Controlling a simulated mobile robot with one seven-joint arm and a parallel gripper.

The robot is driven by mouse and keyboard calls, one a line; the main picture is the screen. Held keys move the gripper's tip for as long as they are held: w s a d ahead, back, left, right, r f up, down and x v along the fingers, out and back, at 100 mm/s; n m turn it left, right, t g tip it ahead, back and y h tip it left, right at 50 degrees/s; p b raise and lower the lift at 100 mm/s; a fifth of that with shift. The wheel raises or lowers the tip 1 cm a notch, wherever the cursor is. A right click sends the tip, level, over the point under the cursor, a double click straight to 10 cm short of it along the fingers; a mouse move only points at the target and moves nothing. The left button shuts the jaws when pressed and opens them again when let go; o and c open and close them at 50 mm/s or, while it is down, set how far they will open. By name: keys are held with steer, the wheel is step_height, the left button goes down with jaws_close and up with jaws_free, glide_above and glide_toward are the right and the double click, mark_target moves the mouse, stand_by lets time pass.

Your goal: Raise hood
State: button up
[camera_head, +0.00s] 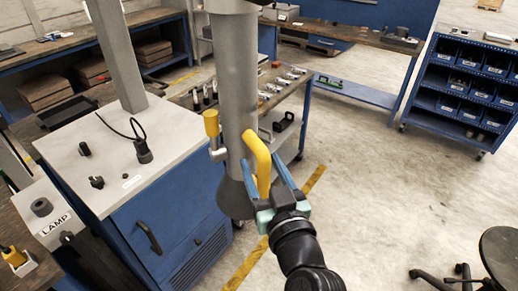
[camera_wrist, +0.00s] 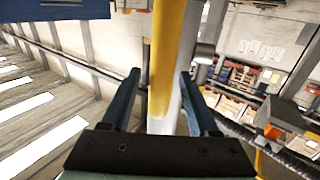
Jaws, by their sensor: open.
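The hood (camera_head: 235,197) is a grey cone flaring at the lower end of a thick grey vertical tube (camera_head: 238,75). A bent yellow handle (camera_head: 258,150) stands out from the tube just above the hood. My gripper (camera_head: 262,168) is open, and its two blue fingers lie on either side of the handle. In the wrist view the yellow handle (camera_wrist: 162,62) runs between the open fingers of my gripper (camera_wrist: 160,77), with a gap visible on both sides. Part of the hood is hidden behind the handle and gripper.
A yellow knob (camera_head: 211,122) on a grey joint sits at the tube's left. A blue cabinet (camera_head: 165,235) with a light top stands close on the left. A tool bench (camera_head: 290,95) is behind the tube. A stool (camera_head: 500,255) is at lower right; the floor between is clear.

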steer(key=shift+p+x, duration=0.3)
steer(key=shift+x, duration=0.95)
steer(key=shift+c, duration=0.2)
jaws_close()
stand_by(0.4)
